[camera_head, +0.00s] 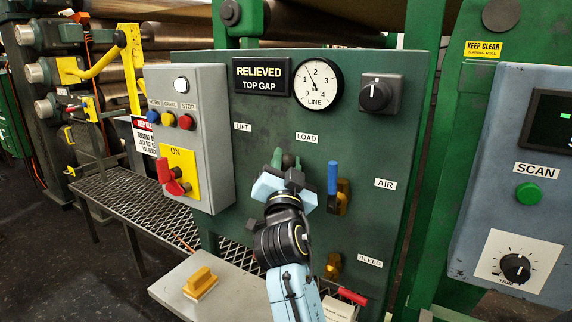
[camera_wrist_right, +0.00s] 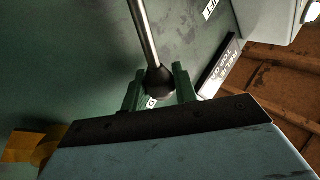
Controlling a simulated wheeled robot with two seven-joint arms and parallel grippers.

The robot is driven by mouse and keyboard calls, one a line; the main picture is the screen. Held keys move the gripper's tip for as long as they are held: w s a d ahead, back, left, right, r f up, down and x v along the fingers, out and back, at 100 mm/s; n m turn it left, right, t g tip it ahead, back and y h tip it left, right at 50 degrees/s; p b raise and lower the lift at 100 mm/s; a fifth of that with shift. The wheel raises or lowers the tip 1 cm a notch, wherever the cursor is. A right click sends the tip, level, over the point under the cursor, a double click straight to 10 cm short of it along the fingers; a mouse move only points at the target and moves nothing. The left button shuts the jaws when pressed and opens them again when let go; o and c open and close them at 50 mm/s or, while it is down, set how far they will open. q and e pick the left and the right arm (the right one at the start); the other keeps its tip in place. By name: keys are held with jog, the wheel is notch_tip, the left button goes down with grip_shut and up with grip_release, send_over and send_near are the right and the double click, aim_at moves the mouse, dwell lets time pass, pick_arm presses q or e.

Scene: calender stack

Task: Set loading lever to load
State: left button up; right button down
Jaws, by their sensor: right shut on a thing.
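The loading lever shows in the right wrist view as a bare metal rod (camera_wrist_right: 145,32) with a dark ball knob (camera_wrist_right: 161,80). My right gripper (camera_wrist_right: 160,90) has its two green fingers on either side of the knob and is shut on it. In the head view my right gripper (camera_head: 286,161) is at the middle of the green panel, below the LOAD label (camera_head: 307,138) and right of and below the LIFT label (camera_head: 242,127). The gripper hides most of the lever there, so its exact angle is hard to tell. My left gripper is not in view.
A blue-handled valve (camera_head: 332,178) stands close to the right of my right gripper, near the AIR label (camera_head: 385,183). A grey control box (camera_head: 215,130) juts out at the left. A yellow-handled block (camera_head: 200,282) lies on a plate below.

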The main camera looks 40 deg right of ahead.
jog(key=c, duration=1.4)
grip_release()
jog(key=shift+f, duration=0.15)
jog(key=shift+s, duration=0.1)
jog(key=shift+r, duration=0.2)
jog(key=shift+r, duration=0.3)
notch_tip(320, 180, up, 5)
jog(key=shift+f+p, duration=0.1)
jog(key=shift+p, duration=0.9)
notch_tip(320, 180, up, 3)
jog(key=shift+p, duration=0.45)
jog(key=shift+r, duration=0.7)
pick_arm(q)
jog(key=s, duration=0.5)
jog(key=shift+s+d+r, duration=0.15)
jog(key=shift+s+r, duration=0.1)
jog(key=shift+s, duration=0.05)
pick_arm(e)
jog(key=shift+f, duration=0.15)
